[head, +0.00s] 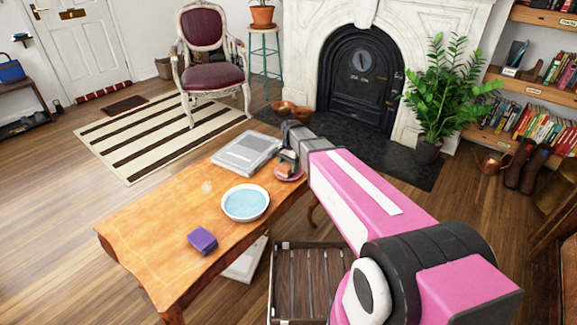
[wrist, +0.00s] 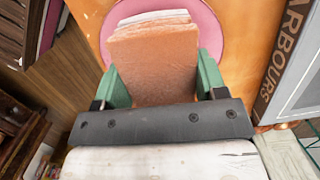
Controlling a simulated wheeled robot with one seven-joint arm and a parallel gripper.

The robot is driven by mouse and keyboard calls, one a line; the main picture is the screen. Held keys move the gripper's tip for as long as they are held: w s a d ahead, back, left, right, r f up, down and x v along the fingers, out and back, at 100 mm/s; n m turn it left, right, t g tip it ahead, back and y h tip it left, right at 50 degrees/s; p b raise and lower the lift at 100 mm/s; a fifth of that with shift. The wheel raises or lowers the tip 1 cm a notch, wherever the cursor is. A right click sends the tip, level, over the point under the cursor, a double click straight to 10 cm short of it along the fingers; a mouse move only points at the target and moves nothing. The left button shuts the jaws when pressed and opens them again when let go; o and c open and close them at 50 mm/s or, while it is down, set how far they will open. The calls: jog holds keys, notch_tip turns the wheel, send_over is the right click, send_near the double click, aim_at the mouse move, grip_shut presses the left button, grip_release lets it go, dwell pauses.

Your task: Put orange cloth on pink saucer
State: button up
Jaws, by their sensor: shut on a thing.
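My gripper (wrist: 155,75) has green fingers on both sides of the orange cloth (wrist: 153,62), a thick folded block with a pale layered far end. It is shut on the cloth. The pink saucer (wrist: 213,32) lies behind the cloth in the wrist view, its rim showing around the cloth's far end. In the head view my gripper (head: 289,160) is at the saucer (head: 291,178), near the wooden table's right edge. The cloth is hard to make out there. I cannot tell whether the cloth touches the saucer.
The wooden table (head: 150,222) also holds a grey book (head: 245,152) close to the saucer, a white bowl with a blue inside (head: 246,202), and a purple box (head: 202,240). The book also shows at the right of the wrist view (wrist: 297,85). A wooden crate (head: 308,285) stands on the floor.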

jog(key=o, duration=0.9)
jog(key=shift+f, duration=0.1)
jog(key=shift+c, duration=0.2)
notch_tip(320, 180, up, 12)
jog(key=w, duration=0.1)
jog(key=s+d+f+n, duration=0.3)
jog(key=s+d+f, duration=0.1)
jog(key=s+d, duration=0.5)
jog(key=s+d+f+n+t, duration=0.1)
jog(key=s+d+f+n, duration=0.2)
jog(key=s+d, duration=0.7)
jog(key=shift+s+d+f+n+h, duration=0.2)
jog(key=shift+s+f+n+h, duration=0.2)
jog(key=shift+n, duration=0.4)
